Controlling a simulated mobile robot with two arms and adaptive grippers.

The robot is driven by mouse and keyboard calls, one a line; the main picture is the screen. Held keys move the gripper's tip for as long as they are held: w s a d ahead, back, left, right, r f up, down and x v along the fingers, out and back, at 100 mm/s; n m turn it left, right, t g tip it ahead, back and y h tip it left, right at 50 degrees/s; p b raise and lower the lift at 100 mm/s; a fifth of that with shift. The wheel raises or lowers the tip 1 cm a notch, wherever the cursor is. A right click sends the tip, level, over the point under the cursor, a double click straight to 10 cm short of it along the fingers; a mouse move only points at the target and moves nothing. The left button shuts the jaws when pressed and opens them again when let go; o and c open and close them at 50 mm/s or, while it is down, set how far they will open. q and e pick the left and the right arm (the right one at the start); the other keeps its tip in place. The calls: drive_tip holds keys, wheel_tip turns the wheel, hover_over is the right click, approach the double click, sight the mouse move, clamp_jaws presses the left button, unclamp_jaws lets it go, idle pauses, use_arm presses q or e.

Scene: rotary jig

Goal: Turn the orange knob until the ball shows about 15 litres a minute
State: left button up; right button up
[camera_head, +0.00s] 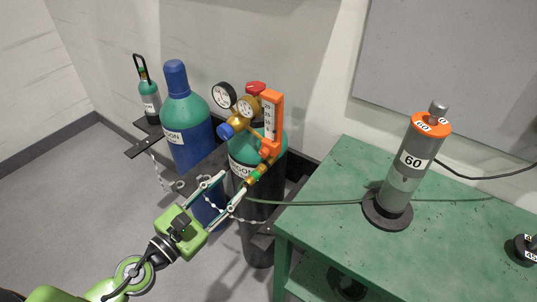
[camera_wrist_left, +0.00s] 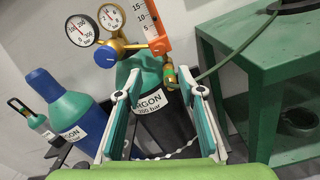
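The orange flowmeter (camera_head: 271,112) with a white scale stands on a brass regulator (camera_head: 240,122) on the dark argon cylinder with a green shoulder (camera_head: 241,170). An orange part that looks like the knob (camera_head: 268,149) is at its lower end; it also shows in the left wrist view (camera_wrist_left: 160,45). The wrist view cuts off the flowmeter's top (camera_wrist_left: 149,16); I cannot make out the ball in either view. My left gripper (camera_head: 232,181) is open and empty, below the knob and apart from it. Its fingers (camera_wrist_left: 160,92) frame the cylinder in the wrist view. My right gripper is not in view.
Two round gauges (camera_head: 223,95) and a blue knob (camera_head: 226,131) sit left of the flowmeter. A blue cylinder (camera_head: 188,140) stands at left. A chain (camera_head: 226,210) and green hose (camera_head: 310,203) run near my gripper. A green table (camera_head: 330,215) with a grey cylinder marked 60 (camera_head: 415,150) is at right.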

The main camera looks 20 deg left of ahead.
sight(262, 155)
use_arm(q)
drive_tip(key=p+x, duration=0.5)
drive_tip(key=x, duration=0.7)
drive_tip(key=shift+w+d, duration=0.2)
drive_tip(key=shift+w, duration=0.4)
clamp_jaws()
